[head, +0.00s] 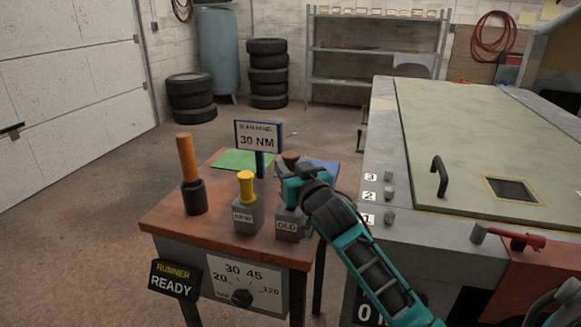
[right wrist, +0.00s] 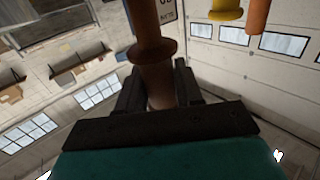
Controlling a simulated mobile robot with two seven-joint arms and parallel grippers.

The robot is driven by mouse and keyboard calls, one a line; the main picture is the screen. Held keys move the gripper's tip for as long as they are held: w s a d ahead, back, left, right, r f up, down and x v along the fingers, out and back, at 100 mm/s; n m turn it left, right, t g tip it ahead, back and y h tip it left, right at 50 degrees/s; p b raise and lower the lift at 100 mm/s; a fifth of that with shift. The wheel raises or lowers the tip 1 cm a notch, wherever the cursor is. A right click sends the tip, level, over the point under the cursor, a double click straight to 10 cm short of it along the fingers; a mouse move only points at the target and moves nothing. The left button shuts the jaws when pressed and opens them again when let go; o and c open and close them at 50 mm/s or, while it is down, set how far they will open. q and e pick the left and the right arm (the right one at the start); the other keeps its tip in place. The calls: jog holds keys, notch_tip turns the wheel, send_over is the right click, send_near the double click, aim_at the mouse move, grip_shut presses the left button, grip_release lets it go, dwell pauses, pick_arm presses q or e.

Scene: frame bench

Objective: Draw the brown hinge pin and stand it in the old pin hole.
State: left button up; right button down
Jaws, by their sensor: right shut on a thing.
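My right gripper (head: 292,178) is shut on the brown hinge pin (head: 290,158), just above and behind the block labelled OLD (head: 287,228). The pin's brown top shows above the gripper. In the right wrist view the pin (right wrist: 152,55), with its wide collar, stands between the dark fingers (right wrist: 160,95). My gripper hides the OLD block's hole and the pin's lower end, so I cannot tell whether the pin is in the hole. A yellow pin (head: 246,184) stands in the block labelled NEW (head: 246,214) to the left. My left gripper is not in view.
An orange-handled tool in a dark holder (head: 193,190) stands at the left of the small table (head: 165,222). A 30 NM sign (head: 259,137) rises behind the blocks.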

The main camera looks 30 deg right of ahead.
jog(key=shift+f+b, duration=1.15)
jog(key=shift+f, duration=0.65)
jog(key=shift+f+b, duration=0.95)
jog(key=shift+f, duration=0.5)
jog(key=c, duration=0.7)
grip_release()
jog(key=shift+c, duration=0.2)
jog(key=shift+o, duration=0.4)
jog(key=shift+f, duration=0.1)
jog(key=s+a, duration=0.2)
jog(key=s, duration=1)
jog(key=shift+s+a, duration=0.25)
jog(key=shift+s, duration=0.1)
